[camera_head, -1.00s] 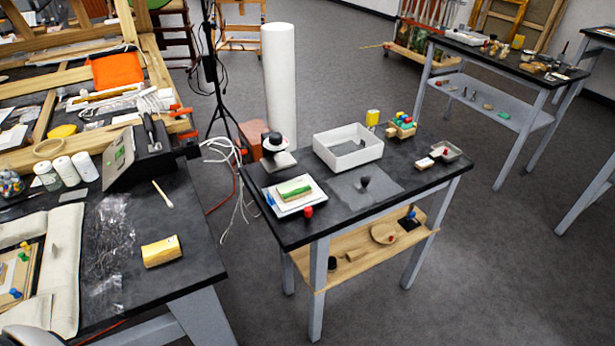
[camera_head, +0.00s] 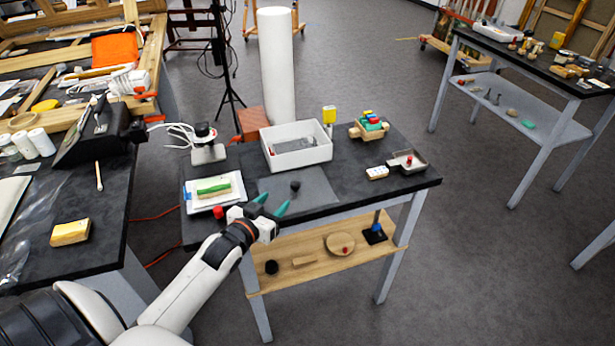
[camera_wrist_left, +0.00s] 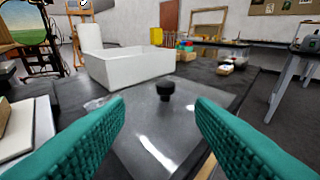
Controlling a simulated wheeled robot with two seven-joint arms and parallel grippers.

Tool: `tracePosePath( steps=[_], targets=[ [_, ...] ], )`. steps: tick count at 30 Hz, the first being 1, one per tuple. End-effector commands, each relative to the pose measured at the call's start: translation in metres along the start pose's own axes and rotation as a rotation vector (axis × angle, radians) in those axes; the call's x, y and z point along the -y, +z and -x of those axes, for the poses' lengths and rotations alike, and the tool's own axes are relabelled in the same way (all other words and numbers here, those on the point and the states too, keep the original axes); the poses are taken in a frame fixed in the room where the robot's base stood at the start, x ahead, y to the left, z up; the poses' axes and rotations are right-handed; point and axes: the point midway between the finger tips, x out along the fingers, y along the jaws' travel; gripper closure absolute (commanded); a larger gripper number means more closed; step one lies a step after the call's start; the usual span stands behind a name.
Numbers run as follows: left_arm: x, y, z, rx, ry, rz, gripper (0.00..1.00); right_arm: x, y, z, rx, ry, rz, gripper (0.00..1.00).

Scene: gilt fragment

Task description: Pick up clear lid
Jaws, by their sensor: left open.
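The clear lid (camera_head: 318,190) is a flat see-through sheet with a small black knob (camera_head: 295,185) in its middle. It lies on the black table top in front of the white box. In the left wrist view the lid (camera_wrist_left: 150,145) shows glare, and its knob (camera_wrist_left: 165,91) stands upright beyond and between my fingertips. My left gripper (camera_head: 272,203) has teal fingers spread apart and empty, at the table's front edge, short of the knob. It also shows in the left wrist view (camera_wrist_left: 160,106). My right gripper is not in view.
The white open box (camera_head: 301,157) stands behind the lid. A white block (camera_head: 377,173) and a small grey tray (camera_head: 408,167) are at right. A wooden shelf (camera_head: 310,281) is below.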

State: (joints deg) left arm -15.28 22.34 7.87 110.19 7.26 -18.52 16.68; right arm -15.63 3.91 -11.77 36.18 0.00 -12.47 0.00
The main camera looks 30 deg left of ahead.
Motion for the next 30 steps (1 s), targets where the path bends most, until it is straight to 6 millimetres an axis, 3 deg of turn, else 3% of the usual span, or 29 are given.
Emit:
tracePosePath(
  steps=[2,4,9,13,16,22,30],
  targets=[
    [0.0,0.001,-0.007,0.001,0.0,0.001,0.51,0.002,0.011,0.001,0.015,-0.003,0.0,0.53],
    [0.0,0.002,-0.018,0.002,0.0,0.001,0.51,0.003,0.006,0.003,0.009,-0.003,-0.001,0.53],
    [0.001,0.002,-0.049,0.002,0.0,0.0,0.51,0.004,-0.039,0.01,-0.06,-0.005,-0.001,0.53],
    [0.001,0.001,-0.063,0.0,0.0,0.0,0.51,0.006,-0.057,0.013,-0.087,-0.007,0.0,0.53],
    [0.001,0.0,-0.068,0.001,-0.001,0.0,0.51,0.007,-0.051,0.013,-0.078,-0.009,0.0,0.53],
    [0.004,-0.002,-0.092,0.0,0.0,0.0,0.51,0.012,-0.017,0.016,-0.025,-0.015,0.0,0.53],
    [0.004,-0.005,-0.118,0.0,-0.001,-0.001,0.51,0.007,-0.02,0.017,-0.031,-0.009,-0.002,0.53]
  ],
)
